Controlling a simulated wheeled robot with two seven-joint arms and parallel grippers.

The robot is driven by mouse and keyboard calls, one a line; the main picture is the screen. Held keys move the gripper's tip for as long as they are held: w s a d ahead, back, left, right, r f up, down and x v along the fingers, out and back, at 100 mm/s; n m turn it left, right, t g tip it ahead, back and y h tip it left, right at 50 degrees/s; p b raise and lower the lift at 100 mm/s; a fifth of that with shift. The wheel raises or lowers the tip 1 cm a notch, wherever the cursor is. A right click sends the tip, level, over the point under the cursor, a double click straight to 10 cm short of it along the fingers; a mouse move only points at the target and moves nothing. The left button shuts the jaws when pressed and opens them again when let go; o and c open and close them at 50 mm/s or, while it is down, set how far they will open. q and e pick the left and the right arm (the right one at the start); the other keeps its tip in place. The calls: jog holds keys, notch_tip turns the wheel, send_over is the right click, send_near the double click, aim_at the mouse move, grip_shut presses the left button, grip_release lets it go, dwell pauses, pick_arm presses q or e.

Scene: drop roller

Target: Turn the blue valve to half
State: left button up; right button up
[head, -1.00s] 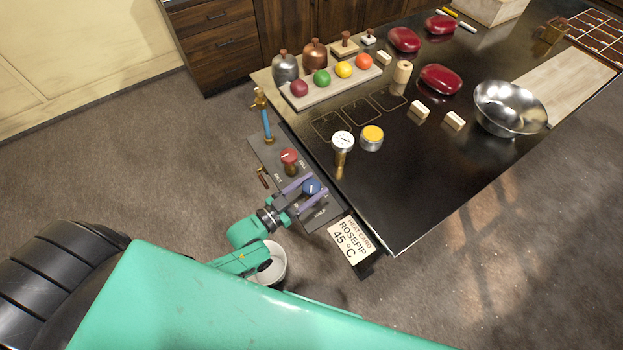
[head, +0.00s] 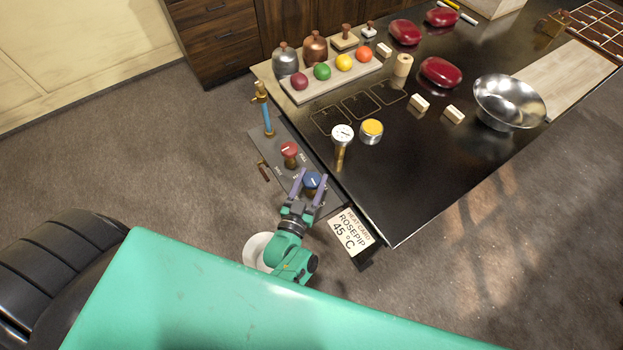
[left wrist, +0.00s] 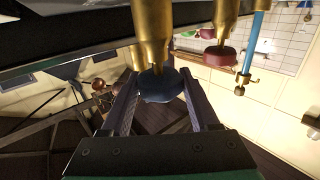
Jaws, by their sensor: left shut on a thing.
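The blue valve (head: 313,182) is a round blue knob on the dark panel at the table's left front edge. A pale mark shows on its top; its exact setting is too small to read. My left gripper (head: 312,174) is shut on it, with one purple finger on each side. In the left wrist view, the blue valve (left wrist: 160,86) sits between the two fingers, below a brass stem. The panel's lettering near the blue valve is largely hidden by my gripper. My right gripper is not in view.
A red valve (head: 289,149) stands close behind the blue one, with a blue-and-brass pipe (head: 266,112) beyond. A gauge (head: 342,137) and yellow-topped tin (head: 371,132) stand on the table.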

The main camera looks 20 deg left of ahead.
pick_arm(q)
jog(key=shift+r, duration=0.1)
jog(key=o, duration=1.4)
jog(key=shift+w, duration=0.1)
jog(key=shift+c, duration=0.2)
jog(key=s+b, duration=0.3)
jog(key=s, duration=1.1)
jog(key=shift+s+a, duration=0.3)
